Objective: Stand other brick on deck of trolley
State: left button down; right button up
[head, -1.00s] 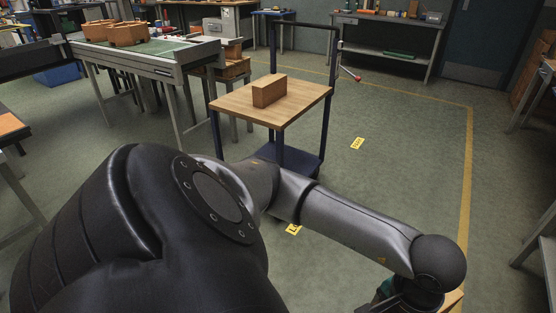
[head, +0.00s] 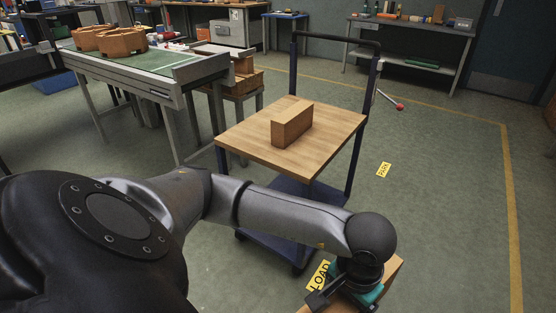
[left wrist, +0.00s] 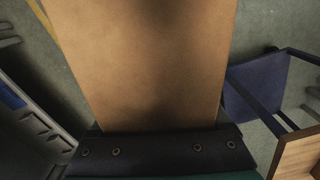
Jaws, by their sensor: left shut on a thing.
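The trolley has a wooden deck (head: 240,138) and a dark blue frame, and stands ahead of me. One brown brick (head: 292,125) stands on the deck near its middle. My left gripper (head: 345,290) is shut on the other brick (head: 390,275), low at the bottom of the head view, in front of the trolley and apart from it. The held brick (left wrist: 150,60) fills the middle of the left wrist view. The trolley deck (left wrist: 298,155) shows at that view's lower right. My arm hides part of the trolley's lower shelf. My right gripper is not in view.
A table with a green top (head: 180,68) and brown clay-coloured pieces (head: 122,40) stands at the left, close to the trolley. A workbench (head: 410,28) is at the back right. Yellow floor signs read LOAD (head: 319,275) and PARK (head: 384,170). The floor on the right is clear.

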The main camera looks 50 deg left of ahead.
aim_at(314, 142)
jog(key=i+j, duration=0.15)
jog(key=j, duration=0.25)
jog(key=i+j, duration=0.15)
jog(key=j, duration=0.25)
jog(key=i+j, duration=0.15)
jog(key=j, duration=0.25)
jog(key=i+j, duration=0.2)
jog(key=j, duration=0.2)
jog(key=i+j, duration=0.15)
jog(key=j, duration=0.3)
jog(key=k+u, duration=0.05)
